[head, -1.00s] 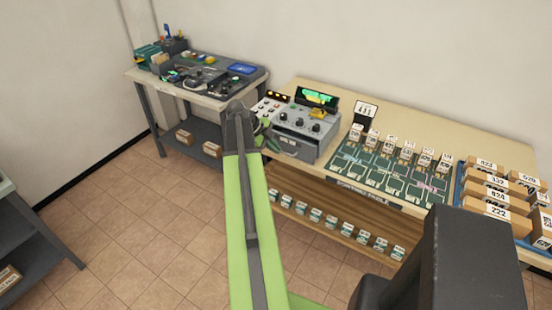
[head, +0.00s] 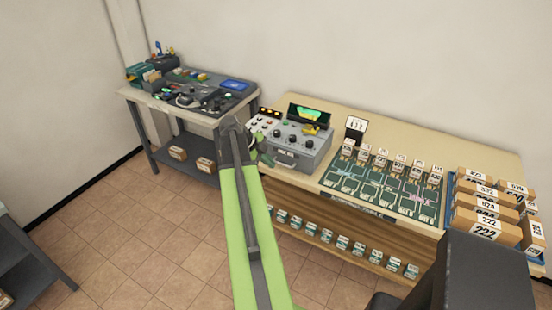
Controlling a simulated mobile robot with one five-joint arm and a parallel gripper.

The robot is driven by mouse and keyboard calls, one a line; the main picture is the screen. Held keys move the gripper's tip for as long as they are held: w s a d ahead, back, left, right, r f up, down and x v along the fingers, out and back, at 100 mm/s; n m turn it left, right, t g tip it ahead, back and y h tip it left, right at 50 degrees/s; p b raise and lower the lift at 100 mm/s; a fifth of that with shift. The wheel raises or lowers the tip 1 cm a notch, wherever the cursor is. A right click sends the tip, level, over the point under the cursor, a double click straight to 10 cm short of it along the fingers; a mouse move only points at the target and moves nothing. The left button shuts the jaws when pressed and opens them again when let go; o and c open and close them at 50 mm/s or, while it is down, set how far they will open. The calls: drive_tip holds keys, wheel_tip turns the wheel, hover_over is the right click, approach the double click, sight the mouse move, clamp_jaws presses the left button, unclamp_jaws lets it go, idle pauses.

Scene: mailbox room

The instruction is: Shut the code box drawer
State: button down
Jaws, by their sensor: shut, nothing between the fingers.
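The code box (head: 306,136) is a grey unit with knobs and a raised screen with green and yellow on it, on the left part of the long wooden counter. Its drawer (head: 286,159) is at the front and has a handle. I cannot tell how far the drawer stands out. My gripper (head: 262,155) is at the far end of my green arm, at the box's front left corner, close to the drawer. It is shut and empty, and partly hidden by the arm. I cannot tell whether it touches the drawer.
A sorting mat (head: 383,188) with several small tagged pieces lies right of the code box. A blue tray (head: 448,190) with numbered cartons is farther right. A side table (head: 205,115) with tools stands at left. The tiled floor (head: 150,240) is clear.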

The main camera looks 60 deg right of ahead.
drive_tip(key=p+v, duration=0.4)
drive_tip(key=v, duration=0.4)
drive_tip(key=shift+d+p, duration=0.15)
drive_tip(key=shift+p, duration=0.25)
drive_tip(key=shift+r, duration=0.1)
